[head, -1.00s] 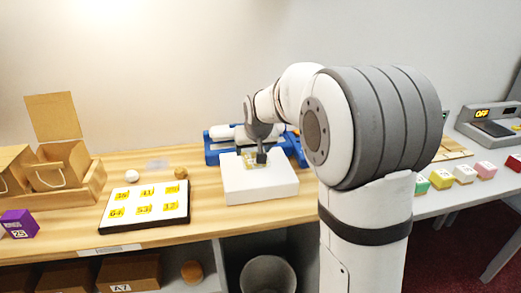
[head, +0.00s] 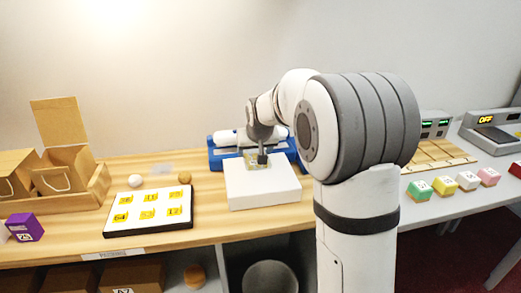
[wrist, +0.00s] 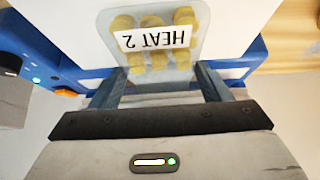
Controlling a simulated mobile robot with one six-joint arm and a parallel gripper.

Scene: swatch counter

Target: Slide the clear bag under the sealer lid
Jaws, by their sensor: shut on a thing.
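The clear bag (wrist: 152,38) holds several yellowish lumps and carries an upside-down label reading "HEAT 2". My gripper (wrist: 158,84) is shut on the bag's near edge, with one finger on each side. In the head view the bag (head: 251,161) is small beside my gripper (head: 262,160), over the back of a white block (head: 262,187). The blue sealer (head: 226,157), with a white roller-like bar on top, stands right behind the block. My arm hides its right end. I cannot tell whether any part of the bag is under the lid.
A board with yellow numbered tags (head: 150,211) lies left of the block, with a white ball (head: 135,181) and a brown ball (head: 185,178) behind it. A cardboard box (head: 65,172) stands far left. Coloured cubes (head: 443,186) line the right counter. A bin (head: 270,277) is below.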

